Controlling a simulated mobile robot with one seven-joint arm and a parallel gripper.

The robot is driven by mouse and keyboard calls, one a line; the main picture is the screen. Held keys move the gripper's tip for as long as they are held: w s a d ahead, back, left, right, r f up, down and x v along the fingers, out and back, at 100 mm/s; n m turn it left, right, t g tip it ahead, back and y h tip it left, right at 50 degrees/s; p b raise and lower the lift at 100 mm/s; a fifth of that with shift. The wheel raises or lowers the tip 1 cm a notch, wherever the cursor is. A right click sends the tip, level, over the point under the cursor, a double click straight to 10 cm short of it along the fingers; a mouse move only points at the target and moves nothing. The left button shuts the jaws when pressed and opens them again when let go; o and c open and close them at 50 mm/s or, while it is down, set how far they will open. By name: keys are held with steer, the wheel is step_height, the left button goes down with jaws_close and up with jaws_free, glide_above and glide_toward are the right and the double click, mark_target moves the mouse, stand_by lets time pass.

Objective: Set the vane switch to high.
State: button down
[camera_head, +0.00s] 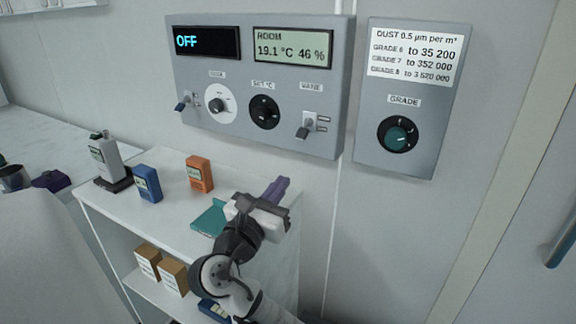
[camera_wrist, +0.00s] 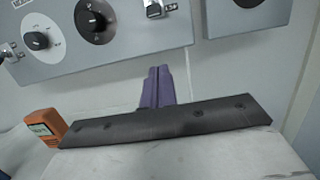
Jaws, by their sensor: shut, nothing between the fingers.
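The vane switch (camera_head: 306,128) is a small toggle at the lower right of the grey wall panel (camera_head: 190,88), under a VANE label. Its lever points downward and a little left in the head view. It also shows at the top of the wrist view (camera_wrist: 154,8), partly cut off by the frame edge. My gripper (camera_head: 279,188) has purple fingers and is shut with nothing between them. It is below the panel, above the right part of the shelf top, apart from the switch. The fingers (camera_wrist: 157,88) point toward the wall under the panel.
The panel also has a left toggle (camera_head: 184,103), a mode dial (camera_head: 217,105), a set-temperature dial (camera_head: 265,112) and a dark display reading OFF (camera_head: 206,41). A grade panel (camera_head: 405,100) hangs right. Orange (camera_head: 199,174) and blue (camera_head: 148,184) devices stand on the shelf.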

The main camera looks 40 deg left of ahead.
mark_target(308, 148)
steer(key=p+x, duration=0.2)
steer(key=x, duration=0.6)
steer(key=shift+w+r, duration=0.2)
steer(key=shift+w, duration=0.1)
steer(key=r+p, duration=0.1)
steer(key=s+r+p, duration=0.1)
steer(key=r, duration=0.1)
steer(key=shift+s+d+r, duration=0.15)
